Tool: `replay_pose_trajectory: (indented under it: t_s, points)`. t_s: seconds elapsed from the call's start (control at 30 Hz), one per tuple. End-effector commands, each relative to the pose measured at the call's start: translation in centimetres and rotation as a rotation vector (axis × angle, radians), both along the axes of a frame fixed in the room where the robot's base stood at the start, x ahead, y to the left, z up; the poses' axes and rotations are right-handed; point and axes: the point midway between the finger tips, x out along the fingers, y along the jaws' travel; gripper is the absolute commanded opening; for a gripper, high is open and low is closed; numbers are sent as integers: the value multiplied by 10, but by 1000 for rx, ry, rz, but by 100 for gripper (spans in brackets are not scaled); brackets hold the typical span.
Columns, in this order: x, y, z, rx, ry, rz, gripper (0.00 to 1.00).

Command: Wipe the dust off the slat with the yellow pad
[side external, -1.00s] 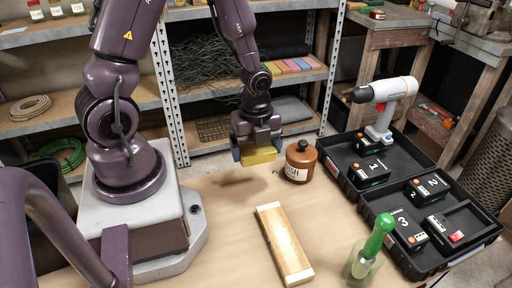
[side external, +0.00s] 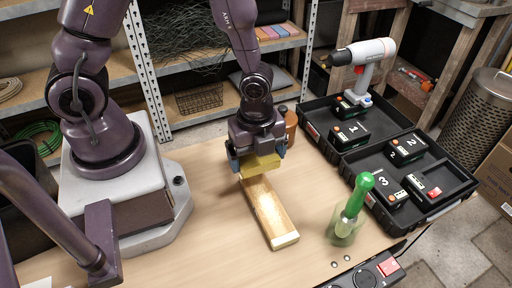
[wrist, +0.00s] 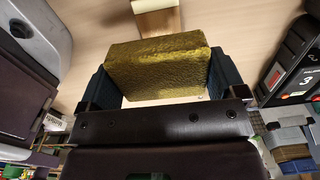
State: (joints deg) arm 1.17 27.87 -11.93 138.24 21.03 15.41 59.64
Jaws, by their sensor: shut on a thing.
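The yellow pad (side external: 261,165) is held between the two blue-grey fingers of my gripper (side external: 257,160), which is shut on it. In the wrist view the pad (wrist: 158,68) fills the space between the fingers. The wooden slat (side external: 268,213) lies on the table, with a pale near end and a browner middle. The pad is over the slat's far end and hides it in the side view; I cannot tell whether it touches. In the wrist view a piece of the slat (wrist: 155,18) shows beyond the pad.
A brown jar (side external: 289,120) stands behind my gripper. A green-handled brush (side external: 354,200) in a clear jar stands right of the slat. Black trays (side external: 430,200) with numbered batteries and a drill (side external: 362,62) are at right. A black box with a red switch (side external: 372,274) is at the front edge.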

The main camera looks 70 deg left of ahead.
Motion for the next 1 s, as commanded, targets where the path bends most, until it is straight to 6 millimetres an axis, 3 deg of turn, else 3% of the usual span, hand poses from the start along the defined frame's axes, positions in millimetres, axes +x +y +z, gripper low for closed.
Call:
replay_pose_trajectory:
  t_s: [0.67, 1.0]
  points:
    - [-1, 0, -67, 3, 4, -2, 71]
    - [0, -32, -66, 0, -1, -3, 67]
